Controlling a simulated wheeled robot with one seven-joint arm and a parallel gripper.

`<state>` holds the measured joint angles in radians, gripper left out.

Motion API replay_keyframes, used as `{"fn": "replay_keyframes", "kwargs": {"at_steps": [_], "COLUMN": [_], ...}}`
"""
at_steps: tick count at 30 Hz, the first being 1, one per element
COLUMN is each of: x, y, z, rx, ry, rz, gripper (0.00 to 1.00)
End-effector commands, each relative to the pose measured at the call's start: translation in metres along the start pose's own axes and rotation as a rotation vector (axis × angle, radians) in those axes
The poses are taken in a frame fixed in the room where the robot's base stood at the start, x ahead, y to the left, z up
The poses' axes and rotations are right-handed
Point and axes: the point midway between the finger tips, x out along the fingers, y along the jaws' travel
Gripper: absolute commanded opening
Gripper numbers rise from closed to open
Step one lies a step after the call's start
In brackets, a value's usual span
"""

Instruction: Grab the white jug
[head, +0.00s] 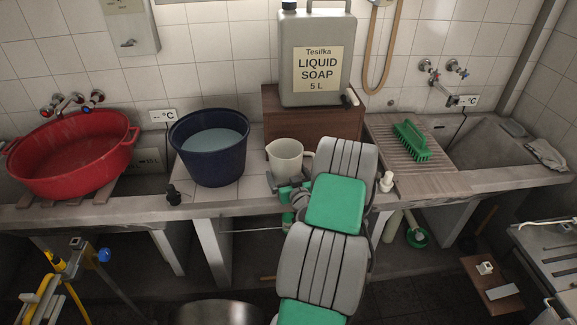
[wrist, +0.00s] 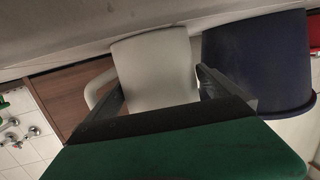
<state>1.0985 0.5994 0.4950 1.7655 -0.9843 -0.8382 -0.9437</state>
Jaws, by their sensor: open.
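The white jug (head: 284,160) stands upright on the tiled counter in the head view, its spout to the left and its handle to the right, partly behind my arm. My gripper (head: 289,187) is low at the near side of the jug, partly hidden by my arm. In the wrist view the jug (wrist: 157,60) appears inverted, with its handle at the left. My open gripper (wrist: 158,82) has one finger on either side of the jug's outline there. I cannot tell whether either finger touches it.
A navy bucket (head: 211,165) of water stands close left of the jug. A wooden box (head: 270,112) bearing a grey soap canister (head: 313,50) is behind it. A small white bottle (head: 387,182) and a green brush (head: 411,142) are to the right. A red basin (head: 72,160) is far left.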

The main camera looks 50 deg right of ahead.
Motion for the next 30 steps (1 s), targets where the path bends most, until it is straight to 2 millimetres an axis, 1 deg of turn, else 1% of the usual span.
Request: {"fn": "replay_keyframes", "kwargs": {"at_steps": [1, 3, 8, 26, 27, 30], "x": [0.0048, 0.0074, 0.0071, 0.0065, 0.0066, 0.0066], "y": [-0.0007, 0.0002, 0.0013, 0.0019, 0.0020, 0.0021], "z": [-0.0011, 0.0004, 0.0010, 0.0006, 0.0002, 0.0002], "rx": [0.001, 0.001, 0.001, 0.002, 0.002, 0.001], "ry": [0.000, -0.001, 0.000, 0.000, 0.000, 0.000], "rz": [-0.001, 0.001, 0.002, 0.003, 0.004, 0.004], "gripper": [1.00, 1.00, 1.00, 0.51, 0.49, 0.49]}}
